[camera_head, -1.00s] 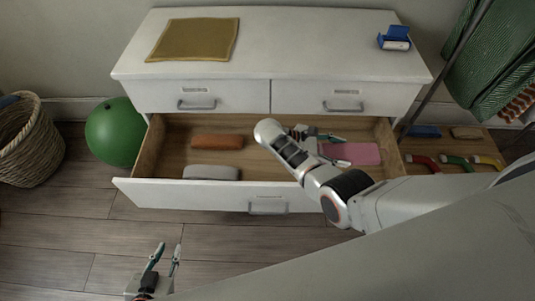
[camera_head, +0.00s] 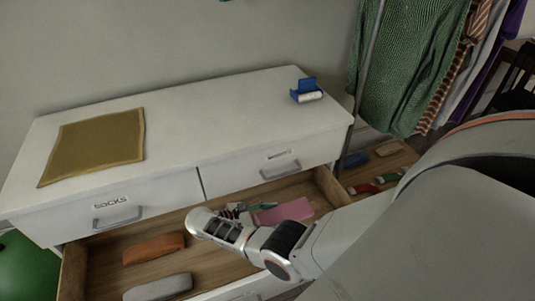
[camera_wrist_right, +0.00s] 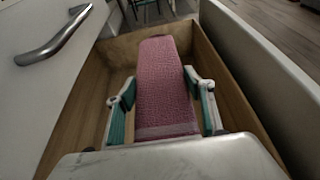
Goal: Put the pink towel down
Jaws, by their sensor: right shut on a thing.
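The pink towel (camera_head: 285,211) is a flat folded piece inside the open wooden drawer (camera_head: 215,266), towards its right end. My right gripper (camera_head: 252,207) reaches down into the drawer at the towel's left end, partly hidden by my own arm in the head view. In the right wrist view the towel (camera_wrist_right: 163,75) runs lengthwise between the two green-padded fingers of the right gripper (camera_wrist_right: 163,103), which is shut on it. Whether the towel rests on the drawer floor is hard to tell. My left gripper is not seen.
An orange-brown folded towel (camera_head: 153,248) and a grey one (camera_head: 158,287) lie at the drawer's left. A mustard cloth (camera_head: 95,147) and a blue item (camera_head: 306,91) lie on the white dresser top (camera_head: 215,120). Clothes (camera_head: 405,70) hang at right.

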